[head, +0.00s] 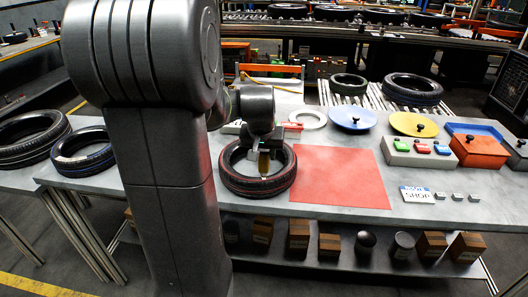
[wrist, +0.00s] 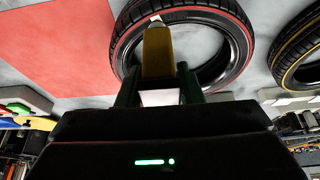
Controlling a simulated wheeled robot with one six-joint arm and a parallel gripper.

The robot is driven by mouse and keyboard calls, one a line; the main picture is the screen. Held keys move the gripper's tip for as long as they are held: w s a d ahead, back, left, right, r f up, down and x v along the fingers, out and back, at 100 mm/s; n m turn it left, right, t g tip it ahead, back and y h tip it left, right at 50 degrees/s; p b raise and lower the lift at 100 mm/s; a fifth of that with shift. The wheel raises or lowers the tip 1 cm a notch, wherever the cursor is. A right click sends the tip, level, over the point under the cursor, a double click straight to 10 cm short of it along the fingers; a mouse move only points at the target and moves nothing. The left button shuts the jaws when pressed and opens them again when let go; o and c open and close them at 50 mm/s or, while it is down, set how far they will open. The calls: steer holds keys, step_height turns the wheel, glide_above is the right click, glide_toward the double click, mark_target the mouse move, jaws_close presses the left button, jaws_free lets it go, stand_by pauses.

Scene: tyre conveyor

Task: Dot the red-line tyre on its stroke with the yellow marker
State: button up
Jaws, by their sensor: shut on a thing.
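The red-line tyre (head: 240,181) lies flat on the grey table, left of the red mat. A red line rings its sidewall in the wrist view (wrist: 238,32). My gripper (head: 265,148) is over this tyre, shut on the yellow marker (head: 264,164). In the wrist view the marker (wrist: 158,52) stands out between the fingers of my gripper (wrist: 158,86), its pale tip over the tyre's sidewall. I cannot tell whether the tip touches the rubber. The stroke cannot be made out clearly near the tip.
The red mat (head: 340,177) lies right of the tyre. Behind are a blue disc (head: 352,118), a yellow disc (head: 414,123) and a button box (head: 418,154).

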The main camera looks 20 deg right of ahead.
steer(key=shift+f+b, duration=0.45)
steer(key=shift+f, duration=0.1)
stand_by(1.7)
steer(key=shift+r, duration=0.1)
steer(key=shift+r+p, duration=2.65)
steer(key=shift+r, duration=0.85)
steer(key=shift+f, duration=0.1)
